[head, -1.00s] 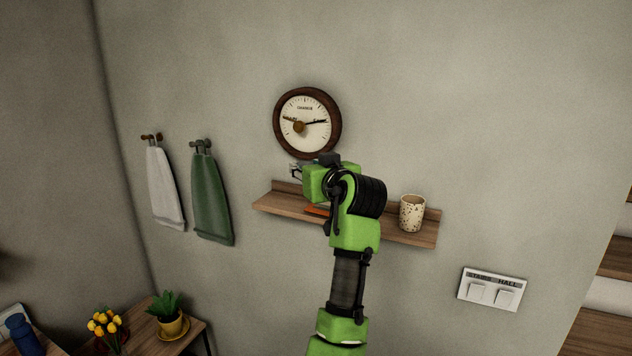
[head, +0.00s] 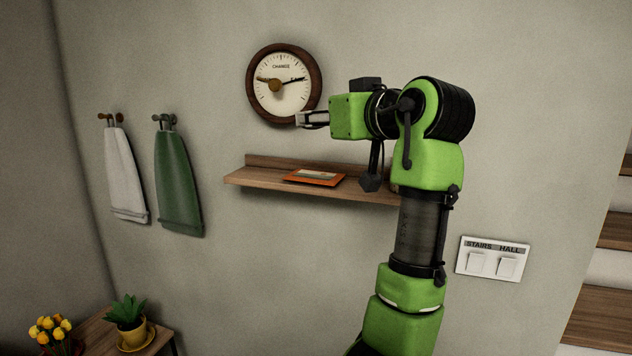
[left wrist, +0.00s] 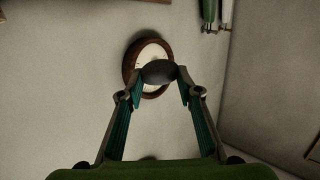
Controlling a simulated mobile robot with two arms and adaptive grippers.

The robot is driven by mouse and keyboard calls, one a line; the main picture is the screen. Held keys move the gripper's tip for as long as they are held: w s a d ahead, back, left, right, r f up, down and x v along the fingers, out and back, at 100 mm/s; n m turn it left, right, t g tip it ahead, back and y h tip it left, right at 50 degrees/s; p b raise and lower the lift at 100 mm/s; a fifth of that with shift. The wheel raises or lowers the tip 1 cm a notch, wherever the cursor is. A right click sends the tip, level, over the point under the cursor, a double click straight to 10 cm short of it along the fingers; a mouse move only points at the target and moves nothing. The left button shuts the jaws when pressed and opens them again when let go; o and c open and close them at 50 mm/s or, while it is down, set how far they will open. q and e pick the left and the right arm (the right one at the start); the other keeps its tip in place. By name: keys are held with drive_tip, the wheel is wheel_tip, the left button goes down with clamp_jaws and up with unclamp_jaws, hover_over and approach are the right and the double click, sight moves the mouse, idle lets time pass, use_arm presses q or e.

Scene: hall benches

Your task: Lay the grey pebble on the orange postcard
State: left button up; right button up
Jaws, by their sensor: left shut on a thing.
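The orange postcard (head: 300,179) lies flat on the wooden wall shelf, with a pale picture on its face. My left gripper (head: 303,119) is above the shelf, just below the clock, higher than the postcard and apart from it. In the left wrist view my left gripper (left wrist: 160,78) is shut on a dark grey rounded thing, the grey pebble (left wrist: 158,71), held between the two fingertips. In the head view the pebble is too small to make out clearly. My right gripper is not in view.
The wooden shelf (head: 247,179) is bare left of the postcard; my arm covers its right end. A round clock (head: 284,57) hangs above. White (head: 121,175) and green (head: 179,185) towels hang left. A switch plate (head: 492,261) is right, a potted plant (head: 130,318) lower left.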

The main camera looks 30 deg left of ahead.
use_arm(q)
drive_tip(key=w+a+f+p, duration=0.3)
drive_tip(key=w+a+p, duration=0.15)
drive_tip(key=w, duration=0.25)
drive_tip(key=p, duration=0.1)
hover_over(320, 177)
drive_tip(key=s, duration=0.1)
drive_tip(key=f, duration=0.5)
drive_tip(key=shift+s+d+f, duration=0.1)
drive_tip(key=shift+d+f, duration=0.05)
drive_tip(key=shift+d, duration=0.15)
drive_tip(key=shift+w+f, duration=0.2)
drive_tip(key=f+p, duration=0.3)
drive_tip(key=shift+w+a+f, duration=0.3)
drive_tip(key=shift+f, duration=0.2)
drive_tip(key=shift+f, duration=0.1)
